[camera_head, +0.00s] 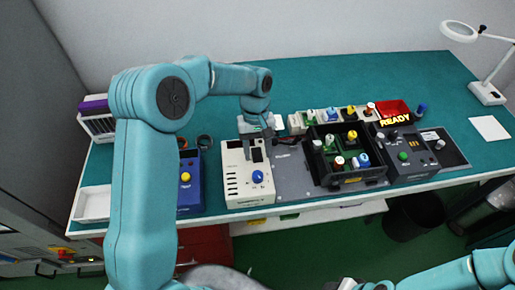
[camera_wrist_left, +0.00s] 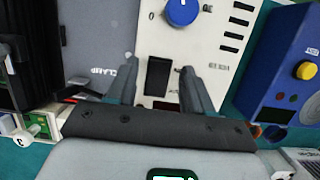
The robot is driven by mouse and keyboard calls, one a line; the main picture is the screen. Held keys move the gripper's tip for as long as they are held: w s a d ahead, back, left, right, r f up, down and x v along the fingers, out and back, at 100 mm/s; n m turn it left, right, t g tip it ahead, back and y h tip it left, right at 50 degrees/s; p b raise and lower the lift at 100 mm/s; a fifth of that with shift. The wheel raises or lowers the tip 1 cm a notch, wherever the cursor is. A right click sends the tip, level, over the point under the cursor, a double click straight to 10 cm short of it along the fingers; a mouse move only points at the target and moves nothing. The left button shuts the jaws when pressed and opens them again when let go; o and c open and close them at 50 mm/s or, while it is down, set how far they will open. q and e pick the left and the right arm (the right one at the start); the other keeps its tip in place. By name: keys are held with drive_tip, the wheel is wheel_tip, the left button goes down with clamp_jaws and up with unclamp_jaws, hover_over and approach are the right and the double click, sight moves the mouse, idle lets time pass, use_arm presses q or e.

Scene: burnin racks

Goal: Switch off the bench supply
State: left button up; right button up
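The bench supply looks to be the cream box (camera_head: 240,190) with a blue knob (camera_head: 258,177) on its top, standing near the front of the bench. In the left wrist view its cream panel (camera_wrist_left: 208,45) carries the blue knob (camera_wrist_left: 182,10) and a black rocker switch (camera_wrist_left: 158,77). My left gripper (camera_head: 258,155) is over the rear part of the box. Its two fingers are apart, one on each side of the switch in the wrist view, with nothing held. I cannot tell whether the fingertips touch the panel. My right gripper (camera_head: 352,286) is only partly in view at the bottom edge.
A blue box (camera_head: 190,195) with a yellow knob stands close on the left. A grey clamp plate (camera_head: 290,172) and a black rack (camera_head: 347,182) with coloured knobbed parts lie to the right. A dark unit (camera_head: 408,160) reads READY. The rear of the bench is mostly clear.

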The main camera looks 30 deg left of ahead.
use_arm(q)
drive_tip(key=shift+r, duration=0.1)
drive_tip(key=v, duration=1.6)
